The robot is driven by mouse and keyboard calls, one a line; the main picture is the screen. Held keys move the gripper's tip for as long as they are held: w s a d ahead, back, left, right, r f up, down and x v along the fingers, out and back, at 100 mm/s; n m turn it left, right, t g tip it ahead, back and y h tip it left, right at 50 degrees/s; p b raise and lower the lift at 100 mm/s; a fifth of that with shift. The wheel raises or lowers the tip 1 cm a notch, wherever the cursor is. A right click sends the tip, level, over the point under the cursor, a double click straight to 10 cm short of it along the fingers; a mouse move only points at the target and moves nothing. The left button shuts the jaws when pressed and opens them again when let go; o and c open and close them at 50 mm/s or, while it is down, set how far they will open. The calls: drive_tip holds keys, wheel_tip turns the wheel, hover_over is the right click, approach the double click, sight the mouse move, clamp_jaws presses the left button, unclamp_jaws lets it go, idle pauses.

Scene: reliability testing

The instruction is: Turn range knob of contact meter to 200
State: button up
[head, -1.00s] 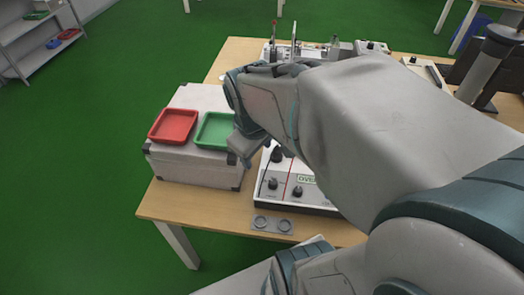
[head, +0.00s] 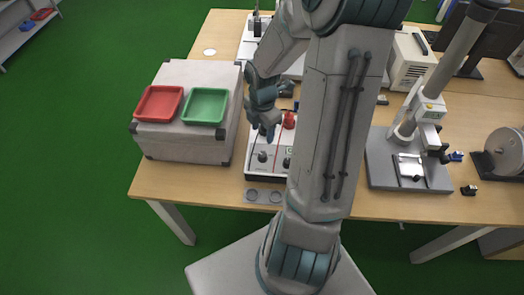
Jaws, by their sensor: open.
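The meter (head: 254,171) is a white box with dark knobs, a red knob or button and a red line on its face. It stands near the table's front edge, right of the grey case, partly hidden by my arm. Dark knobs show at its front, one of them a front-left knob (head: 262,156). I cannot read which knob is the range knob or where it points. My gripper (head: 267,130) is open over the left rear part of the meter, pointing down. Its fingertips are small, and I cannot tell whether they touch a knob.
A grey case (head: 185,147) bears a red tray (head: 158,103) and a green tray (head: 205,106), close left of my gripper. A round disc pair (head: 264,196) lies before the meter. A test stand (head: 408,165) and a wheel-like device (head: 503,152) stand right. Other instruments are behind.

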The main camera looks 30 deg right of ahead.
sight(262, 154)
wheel_tip(262, 154, down, 12)
drive_tip(key=shift+r+b, duration=0.1)
drive_tip(key=shift+b, duration=0.6)
drive_tip(key=c, duration=1)
